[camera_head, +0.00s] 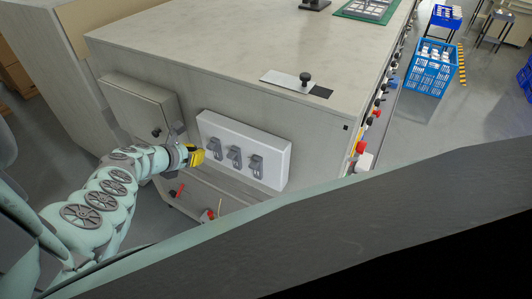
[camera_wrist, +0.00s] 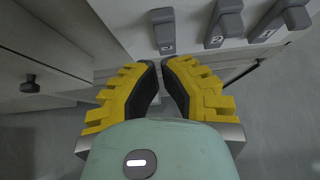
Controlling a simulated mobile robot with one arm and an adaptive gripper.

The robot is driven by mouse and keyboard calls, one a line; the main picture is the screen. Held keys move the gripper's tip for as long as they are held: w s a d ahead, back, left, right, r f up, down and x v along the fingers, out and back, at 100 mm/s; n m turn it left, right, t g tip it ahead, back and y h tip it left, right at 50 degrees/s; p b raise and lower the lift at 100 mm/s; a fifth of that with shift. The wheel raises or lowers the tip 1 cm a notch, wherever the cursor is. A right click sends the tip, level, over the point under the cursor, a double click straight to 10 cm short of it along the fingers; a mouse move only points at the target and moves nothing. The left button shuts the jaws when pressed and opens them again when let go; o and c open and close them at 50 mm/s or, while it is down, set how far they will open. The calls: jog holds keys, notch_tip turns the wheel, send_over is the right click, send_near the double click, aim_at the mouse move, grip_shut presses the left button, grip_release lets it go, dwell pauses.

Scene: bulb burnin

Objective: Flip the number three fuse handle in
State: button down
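The number three fuse handle (camera_wrist: 162,28) is a grey lever above a "3" label in the wrist view. It is the leftmost of three handles on the white panel in the head view (camera_head: 214,148). The number two handle (camera_wrist: 222,24) and number one handle (camera_wrist: 288,16) lie to its right. All three stick out from the panel in a similar pose. My gripper (camera_wrist: 161,64) has yellow fingers with black pads; the tips are almost together, with a thin empty gap. The tips are just below handle three in the wrist view, apparently apart from it. In the head view my gripper (camera_head: 199,156) is left of that handle.
A grey box with a black knob (camera_head: 155,131) is left of the white panel (camera_head: 282,160). A ledge with red parts (camera_head: 207,215) lies below. The bench top (camera_head: 220,45) is above. Blue crates (camera_head: 430,70) stand far right.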

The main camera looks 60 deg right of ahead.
jog(key=v, duration=1.1)
jog(key=shift+d+r+p, duration=0.2)
jog(key=shift+r+p, duration=0.1)
jog(key=shift+r, duration=0.05)
jog(key=shift+w, duration=0.1)
